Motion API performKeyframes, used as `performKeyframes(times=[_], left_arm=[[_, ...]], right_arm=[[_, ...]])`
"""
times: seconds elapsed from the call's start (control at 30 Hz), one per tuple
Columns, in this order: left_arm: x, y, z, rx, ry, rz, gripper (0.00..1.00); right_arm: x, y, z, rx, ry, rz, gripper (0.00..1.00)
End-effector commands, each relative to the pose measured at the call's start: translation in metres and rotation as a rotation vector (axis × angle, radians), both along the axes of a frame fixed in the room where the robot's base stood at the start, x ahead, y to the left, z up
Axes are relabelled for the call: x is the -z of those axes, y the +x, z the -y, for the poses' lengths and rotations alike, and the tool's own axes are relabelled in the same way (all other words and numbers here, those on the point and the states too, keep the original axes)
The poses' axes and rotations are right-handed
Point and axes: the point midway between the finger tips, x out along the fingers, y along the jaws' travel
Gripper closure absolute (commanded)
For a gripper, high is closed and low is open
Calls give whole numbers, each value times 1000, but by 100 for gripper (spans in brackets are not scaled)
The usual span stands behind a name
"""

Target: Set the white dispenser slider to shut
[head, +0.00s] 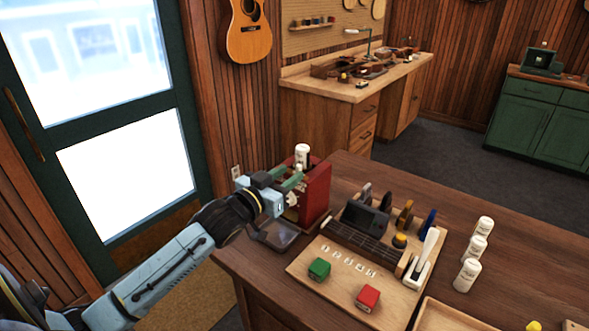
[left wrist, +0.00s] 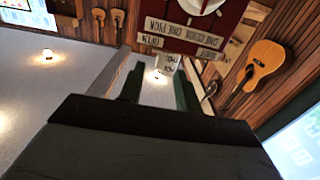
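The red dispenser (head: 318,192) stands at the left end of the dark wooden counter. Its front plate shows in the left wrist view (left wrist: 185,22), with an OPEN label (left wrist: 150,40) at left and a SHUT label (left wrist: 208,54) at right. A small white slider block (left wrist: 167,63) shows below these labels, nearer the OPEN side. My left gripper (head: 297,178) is at the dispenser's left face. Its green fingers (left wrist: 158,88) are apart, with the white block seen between their tips; contact cannot be told. My right gripper is not in view.
White bottles (head: 467,275) stand further right. A glazed door is at left.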

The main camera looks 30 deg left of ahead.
Motion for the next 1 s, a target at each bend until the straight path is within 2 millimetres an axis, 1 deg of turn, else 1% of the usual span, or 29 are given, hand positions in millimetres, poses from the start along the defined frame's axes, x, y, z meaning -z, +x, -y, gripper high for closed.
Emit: performKeyframes(times=[0.03, 0.1, 0.23, 0.4, 0.6, 0.63, 0.87, 0.9, 1.0], left_arm=[[-2, 8, 1, 0, 0, 2, 66], [-1, 17, 1, 0, 0, 1, 66], [-1, 27, 2, 0, 0, 1, 66], [0, 32, 3, 1, 0, 0, 66], [0, 32, 3, 1, 0, 0, 66], [0, 32, 3, 1, 0, 0, 68], [0, 32, 3, 1, 0, 0, 98], [0, 32, 3, 1, 0, 0, 100], [0, 32, 3, 1, 0, 0, 100]], right_arm=[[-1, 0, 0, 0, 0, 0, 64], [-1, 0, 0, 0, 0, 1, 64], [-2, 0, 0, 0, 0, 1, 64], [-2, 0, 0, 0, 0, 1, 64], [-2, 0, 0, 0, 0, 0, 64], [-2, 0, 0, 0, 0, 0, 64], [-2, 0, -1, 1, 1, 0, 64], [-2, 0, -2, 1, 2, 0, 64], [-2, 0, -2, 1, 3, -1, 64]])
